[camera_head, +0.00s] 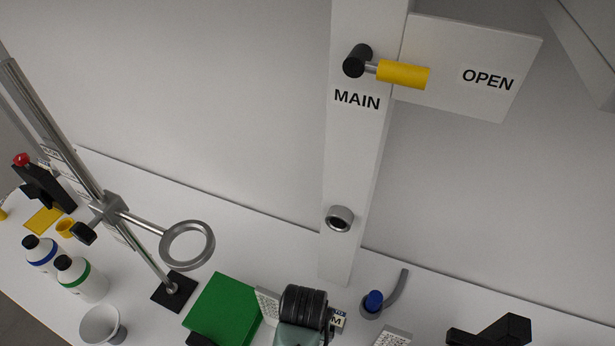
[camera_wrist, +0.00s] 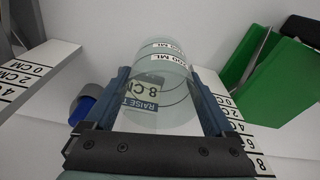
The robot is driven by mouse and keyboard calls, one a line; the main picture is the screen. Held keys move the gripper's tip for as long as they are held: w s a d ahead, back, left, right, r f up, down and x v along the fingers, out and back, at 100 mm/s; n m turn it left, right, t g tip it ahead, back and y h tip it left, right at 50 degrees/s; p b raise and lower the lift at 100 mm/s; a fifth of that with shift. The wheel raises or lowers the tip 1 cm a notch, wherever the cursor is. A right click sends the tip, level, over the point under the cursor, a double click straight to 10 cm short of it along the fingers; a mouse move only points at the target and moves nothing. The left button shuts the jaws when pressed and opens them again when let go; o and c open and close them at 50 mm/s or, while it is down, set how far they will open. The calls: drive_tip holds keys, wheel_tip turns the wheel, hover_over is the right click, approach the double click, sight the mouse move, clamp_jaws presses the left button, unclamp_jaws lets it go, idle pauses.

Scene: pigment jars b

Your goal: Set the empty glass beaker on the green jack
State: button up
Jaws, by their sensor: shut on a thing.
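In the wrist view, the clear glass beaker (camera_wrist: 160,60) with volume marks stands between the two blue fingers of my gripper (camera_wrist: 157,82), which is shut on it. No contents show inside the beaker. The green jack (camera_head: 224,312) has a flat green top in the head view, left of my dark wrist. It also shows at the right in the wrist view (camera_wrist: 298,82), apart from the beaker. In the head view, my wrist hides the beaker and fingertips.
A ring stand with a metal ring (camera_head: 187,245) rises left of the jack. Two white bottles (camera_head: 82,279) and a grey bowl (camera_head: 102,325) stand further left. A white post (camera_head: 350,200) is behind, with a blue-capped thing (camera_head: 373,301) to its right. A scale strip (camera_wrist: 237,118) lies beside the jack.

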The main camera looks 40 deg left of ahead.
drive_tip(key=shift+f, duration=1.55)
drive_tip(key=shift+f, duration=0.1)
drive_tip(key=o, duration=1.2)
drive_tip(key=shift+c, duration=0.2)
